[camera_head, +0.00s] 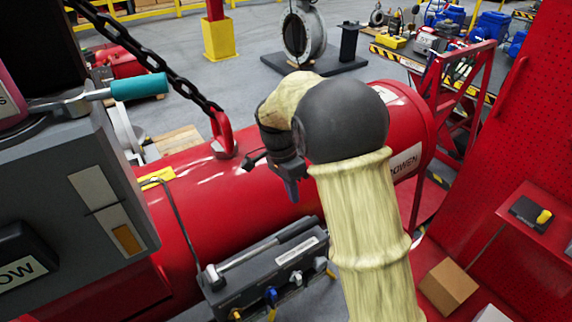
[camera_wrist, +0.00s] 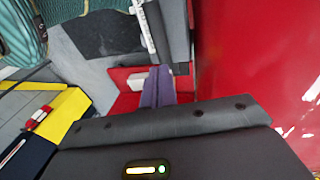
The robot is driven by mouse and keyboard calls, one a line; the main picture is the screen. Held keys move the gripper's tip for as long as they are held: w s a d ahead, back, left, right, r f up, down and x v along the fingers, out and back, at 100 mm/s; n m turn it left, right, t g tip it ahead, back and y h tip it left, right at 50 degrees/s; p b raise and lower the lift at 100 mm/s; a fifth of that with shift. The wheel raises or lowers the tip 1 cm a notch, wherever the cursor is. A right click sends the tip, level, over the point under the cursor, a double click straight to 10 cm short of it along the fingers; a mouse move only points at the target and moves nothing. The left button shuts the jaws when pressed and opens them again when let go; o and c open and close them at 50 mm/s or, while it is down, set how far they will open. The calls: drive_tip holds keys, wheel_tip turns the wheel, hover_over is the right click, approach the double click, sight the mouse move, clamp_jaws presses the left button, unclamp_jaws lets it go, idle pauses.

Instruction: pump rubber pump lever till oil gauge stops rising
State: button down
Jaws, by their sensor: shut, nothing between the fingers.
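A lever with a teal rubber grip (camera_head: 138,86) sticks out to the right from the grey box (camera_head: 95,185) at the left of the head view. My gripper (camera_head: 292,193) hangs over the red cylinder, right of and below that grip and well apart from it. In the wrist view its fingers (camera_wrist: 158,85) are together and hold nothing. The grey box has a pale window and a part-orange window (camera_head: 126,240); I cannot tell whether either is the oil gauge. A dark unit with a silver bar (camera_head: 250,250) sits in front of the cylinder.
The large red cylinder (camera_head: 180,215) fills the middle. A black chain (camera_head: 165,70) slants down to a red shackle (camera_head: 223,132) on its top, between the teal grip and my gripper. A red perforated panel (camera_head: 530,110) stands at the right.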

drive_tip(key=v, duration=0.9)
drive_tip(key=shift+b, duration=0.45)
drive_tip(key=shift+d, duration=0.1)
